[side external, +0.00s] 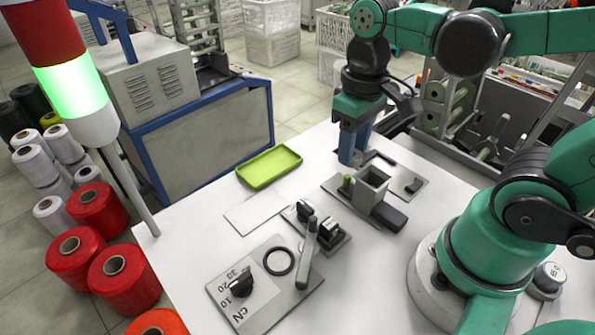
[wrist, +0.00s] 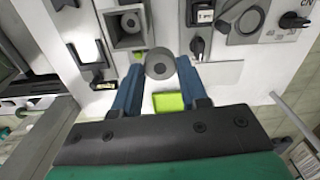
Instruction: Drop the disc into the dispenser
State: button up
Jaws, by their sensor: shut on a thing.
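The disc (wrist: 160,64), grey and round with a small centre hole, is held between the tips of my blue fingers in the wrist view. My gripper (wrist: 161,75) is shut on it. In the side view my gripper (side external: 350,160) points down over the table behind the dispenser, and I cannot make out the disc there.
A lime green tray (side external: 268,166) lies at the table's back left; a flat pale plate (side external: 255,212) is in front of it. Black switches (side external: 318,228) and a dial panel (side external: 263,282) occupy the front left.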

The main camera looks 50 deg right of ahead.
jog(key=shift+s+d+f, duration=0.65)
jog(key=shift+d+f, duration=0.15)
jog(key=shift+d, duration=0.1)
jog(key=shift+s+d+f, duration=0.65)
jog(key=shift+d+f, duration=0.1)
jog(key=shift+d, duration=0.15)
jog(key=shift+f, duration=0.55)
dwell(0.7)
jog(key=o, duration=1)
notch_tip(320, 180, up, 7)
dwell(0.4)
